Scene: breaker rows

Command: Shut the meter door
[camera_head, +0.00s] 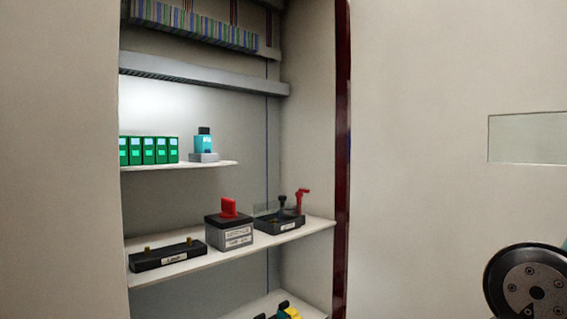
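A pale flat panel (430,150) fills the right side. It has a small rectangular window (527,138) near the right edge. It may be the meter door, but its hinges and handle do not show and I cannot tell how far it stands open. A dark red upright edge (343,150) runs along the panel's left side, beside the open cabinet bay. My gripper is out of view. Only a round black joint of my arm shows at the bottom right corner, in front of the panel.
The open bay holds green modules (149,150) and a teal device (204,143) on a shelf. Below are a grey box with a red handle (229,208), black terminal blocks (168,255) and a red lever (301,200). Another pale panel (60,160) borders the bay on the left.

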